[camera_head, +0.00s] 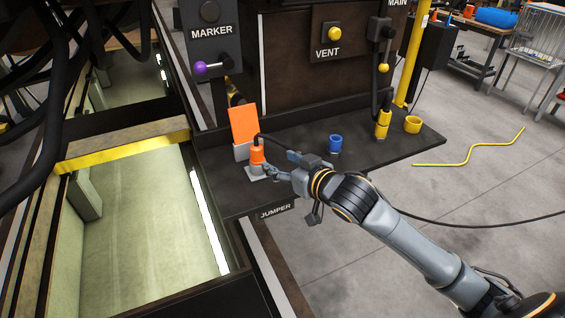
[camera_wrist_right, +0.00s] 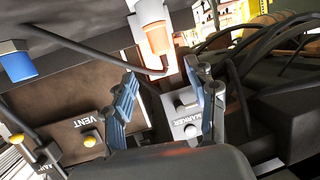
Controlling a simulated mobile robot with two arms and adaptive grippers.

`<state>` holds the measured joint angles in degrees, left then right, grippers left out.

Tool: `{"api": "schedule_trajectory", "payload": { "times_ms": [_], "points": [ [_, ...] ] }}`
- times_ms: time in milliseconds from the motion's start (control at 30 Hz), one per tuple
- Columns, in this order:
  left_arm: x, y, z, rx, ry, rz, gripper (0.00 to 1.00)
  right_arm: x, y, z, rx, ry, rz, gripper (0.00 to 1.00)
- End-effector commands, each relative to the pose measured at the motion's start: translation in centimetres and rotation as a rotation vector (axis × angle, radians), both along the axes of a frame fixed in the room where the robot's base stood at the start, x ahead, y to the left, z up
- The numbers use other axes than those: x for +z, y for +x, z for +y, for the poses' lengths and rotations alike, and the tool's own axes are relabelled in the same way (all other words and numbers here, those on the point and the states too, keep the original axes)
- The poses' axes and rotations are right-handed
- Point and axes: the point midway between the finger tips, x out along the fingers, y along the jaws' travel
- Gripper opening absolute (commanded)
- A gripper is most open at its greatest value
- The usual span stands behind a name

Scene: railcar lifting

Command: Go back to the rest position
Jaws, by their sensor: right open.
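My right gripper (camera_head: 272,171) reaches in from the right, just beside the orange jumper plug (camera_head: 257,155). The plug stands upright on a grey base on the dark shelf (camera_head: 320,160), with a black cable at it. In the wrist view the two blue-grey fingers of the right gripper (camera_wrist_right: 162,70) are apart with nothing between them. The orange and white plug (camera_wrist_right: 158,38) shows just beyond the fingertips there. I cannot tell whether a finger touches it. My left gripper is not in view.
An orange plate (camera_head: 243,124) stands behind the plug. A blue cup (camera_head: 335,144), a yellow plug (camera_head: 382,124) and a yellow cup (camera_head: 412,124) are to the right on the shelf. MARKER (camera_head: 212,32) and VENT (camera_head: 328,54) panels rise behind. An open pit (camera_head: 145,235) is left.

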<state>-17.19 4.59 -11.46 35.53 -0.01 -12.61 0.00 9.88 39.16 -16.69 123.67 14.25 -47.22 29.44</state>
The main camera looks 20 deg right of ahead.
Motion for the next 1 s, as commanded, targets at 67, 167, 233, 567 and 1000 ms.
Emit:
{"api": "schedule_trajectory", "payload": {
  "times_ms": [67,167,233,567,1000],
  "points": [
    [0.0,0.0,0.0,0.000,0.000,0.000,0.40,0.0,0.0,0.0,0.000,0.000,0.000,0.57],
    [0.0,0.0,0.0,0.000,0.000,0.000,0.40,0.0,0.0,0.0,0.000,0.000,0.000,0.57],
    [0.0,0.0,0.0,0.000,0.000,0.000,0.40,0.0,0.0,0.0,0.000,0.000,0.000,0.57],
    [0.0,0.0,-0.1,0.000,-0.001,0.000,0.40,-4.9,-3.2,1.2,-0.014,-0.029,0.122,0.57],
    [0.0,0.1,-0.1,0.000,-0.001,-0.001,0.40,-19.0,-22.7,2.1,-0.069,-0.182,0.709,0.57]
  ]
}}
